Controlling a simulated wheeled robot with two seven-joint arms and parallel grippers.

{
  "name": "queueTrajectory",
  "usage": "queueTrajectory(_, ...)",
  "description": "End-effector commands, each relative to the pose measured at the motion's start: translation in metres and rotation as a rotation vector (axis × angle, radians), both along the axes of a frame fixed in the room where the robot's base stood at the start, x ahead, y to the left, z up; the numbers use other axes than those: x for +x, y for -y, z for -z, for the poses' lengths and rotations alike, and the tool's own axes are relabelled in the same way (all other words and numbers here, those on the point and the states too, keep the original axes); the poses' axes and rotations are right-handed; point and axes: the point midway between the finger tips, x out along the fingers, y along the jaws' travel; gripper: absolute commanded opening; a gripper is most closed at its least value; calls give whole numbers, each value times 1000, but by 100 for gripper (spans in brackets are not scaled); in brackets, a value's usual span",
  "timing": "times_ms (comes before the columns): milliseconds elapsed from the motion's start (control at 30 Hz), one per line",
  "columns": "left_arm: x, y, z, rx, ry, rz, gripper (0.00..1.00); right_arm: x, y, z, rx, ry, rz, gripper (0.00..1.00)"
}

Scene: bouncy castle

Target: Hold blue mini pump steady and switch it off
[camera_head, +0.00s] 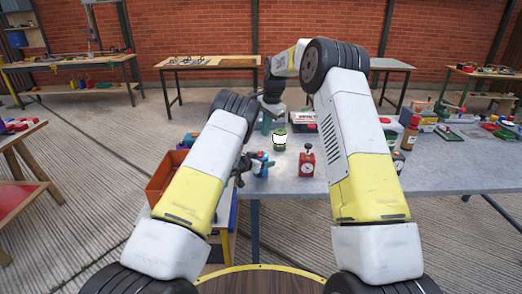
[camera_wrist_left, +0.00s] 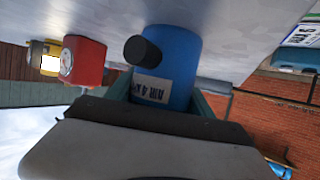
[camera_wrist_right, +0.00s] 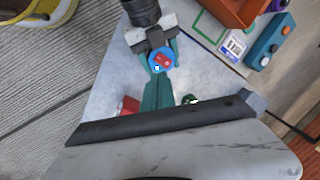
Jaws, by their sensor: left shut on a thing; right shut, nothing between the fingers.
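The blue mini pump (camera_head: 261,165) stands on the grey table near its front left corner. The left wrist view shows its blue body (camera_wrist_left: 180,50) with a black round stub and a white label. In the right wrist view its top (camera_wrist_right: 154,68) carries a red switch; I cannot tell the switch's position. My left gripper (camera_head: 245,168) is shut around the pump's body, with one teal finger on each side. My right gripper (camera_head: 266,127) is shut and empty, above the table beyond the pump. Its teal fingertips (camera_wrist_right: 160,78) appear close to the pump's top from above; the exact gap is unclear.
A red timer-like box (camera_head: 307,163) stands just right of the pump. An orange bin (camera_head: 163,175) is left of the table. Several boxes and bottles crowd the table's right side, partly behind my right arm.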

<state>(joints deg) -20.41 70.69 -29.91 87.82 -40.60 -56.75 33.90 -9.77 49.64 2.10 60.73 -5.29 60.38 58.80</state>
Motion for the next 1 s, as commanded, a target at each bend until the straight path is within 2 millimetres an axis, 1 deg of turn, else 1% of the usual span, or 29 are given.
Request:
queueTrajectory(33, 0, 0, 0, 0, 0, -1, 0, -3, -6, -7, -55, 41, -116, 0)
queueTrajectory(100, 0, 0, 0, 0, 0, -1, 0, -4, -11, -16, -133, 92, -278, 0)
queueTrajectory(200, 0, 0, 0, 0, 0, -1, 0, -6, -17, -26, -229, 148, -474, 0)
queueTrajectory(333, 0, 0, 0, 0, 0, -1, 0, -6, -22, -34, -310, 190, -635, 0)
queueTrajectory(467, 0, 0, 0, -1, 1, 0, 0, -7, -23, -37, -341, 202, -695, 0)
queueTrajectory(767, 0, 0, 0, -1, 1, 0, 0, -6, -23, -36, -340, 202, -697, 0)
queueTrajectory(867, 0, 0, -1, -1, 1, 0, 0, -5, -23, -31, -339, 201, -696, 0)
queueTrajectory(1000, 0, 0, -1, -1, 1, 0, 0, 1, -22, -13, -339, 199, -695, 0)
